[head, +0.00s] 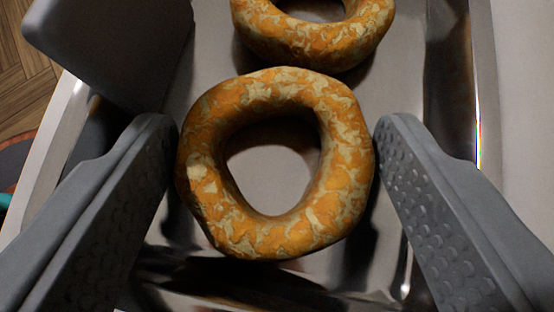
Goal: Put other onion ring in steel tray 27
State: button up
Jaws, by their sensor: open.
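An orange and cream mottled onion ring (335,190) lies in the middle of the head view, over the floor of a steel tray (410,60). My gripper (277,135) is open, with one grey finger to the left and one to the right of this ring. The fingertips are close to the ring's outer sides; I cannot tell whether they touch it. A second onion ring (315,45) is in the tray just beyond the first, cut off by the top edge of the view. No number shows on the tray.
The tray's raised walls run along the left and right sides, with the right wall (487,90) beside my right finger. A grey block-like part (110,45) covers the upper left. Wooden floor (22,70) shows at the far left. A pale surface (530,100) lies to the right.

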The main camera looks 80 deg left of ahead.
jog(key=v, duration=1.2)
jog(key=shift+r, duration=0.1)
jog(key=s+a+r+m+t+h, duration=0.3)
jog(key=s+m+t, duration=0.2)
jog(key=s, duration=0.3)
jog(key=s+a+r+m+t+h, duration=0.3)
jog(key=s+a+m+t+h, duration=0.1)
jog(key=s, duration=0.5)
jog(key=s+a+r+m+t+h, duration=0.3)
jog(key=s+m+t, duration=0.4)
jog(key=s, duration=0.2)
jog(key=shift+a+m+h, duration=0.2)
jog(key=shift+m+h, duration=0.1)
jog(key=shift+w, duration=0.1)
